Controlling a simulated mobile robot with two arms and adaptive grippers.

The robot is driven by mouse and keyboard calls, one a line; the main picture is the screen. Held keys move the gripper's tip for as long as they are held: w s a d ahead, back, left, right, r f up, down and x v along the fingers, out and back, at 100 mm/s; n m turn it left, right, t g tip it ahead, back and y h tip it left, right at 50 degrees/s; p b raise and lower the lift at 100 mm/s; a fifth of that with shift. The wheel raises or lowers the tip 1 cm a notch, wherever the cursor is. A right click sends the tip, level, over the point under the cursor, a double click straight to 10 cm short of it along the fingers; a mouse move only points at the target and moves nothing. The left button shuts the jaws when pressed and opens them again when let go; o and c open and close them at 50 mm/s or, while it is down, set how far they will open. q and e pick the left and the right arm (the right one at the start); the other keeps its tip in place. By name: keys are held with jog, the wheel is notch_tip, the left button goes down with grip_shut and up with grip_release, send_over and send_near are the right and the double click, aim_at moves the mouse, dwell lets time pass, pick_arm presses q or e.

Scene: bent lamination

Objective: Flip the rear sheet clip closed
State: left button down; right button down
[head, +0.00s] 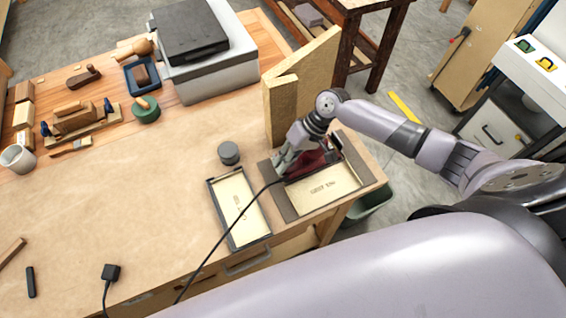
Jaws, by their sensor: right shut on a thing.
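A dark red tool with a black end (312,162), seemingly a sander, lies at the back of a grey-edged tray (318,206) at the right end of the workbench. A black cord runs from near it toward the front of the bench. My right gripper (281,166) reaches down at the tool's left end and is shut on it. Its fingers cover that end. The rear sheet clip is too small or hidden to make out. My left gripper is not in view.
A narrow tray with a pale sheet (239,207) and a round grey tin (228,153) stand left of the gripper. A tall bent wooden piece (305,85) stands close behind it. The bench's left middle is mostly clear.

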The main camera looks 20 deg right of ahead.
jog(key=shift+s+d+f, duration=0.15)
jog(key=shift+f, duration=0.05)
dwell(0.3)
jog(key=c, duration=1.7)
grip_release()
jog(key=shift+r, duration=0.1)
jog(key=shift+r, duration=0.1)
jog(key=v, duration=1.2)
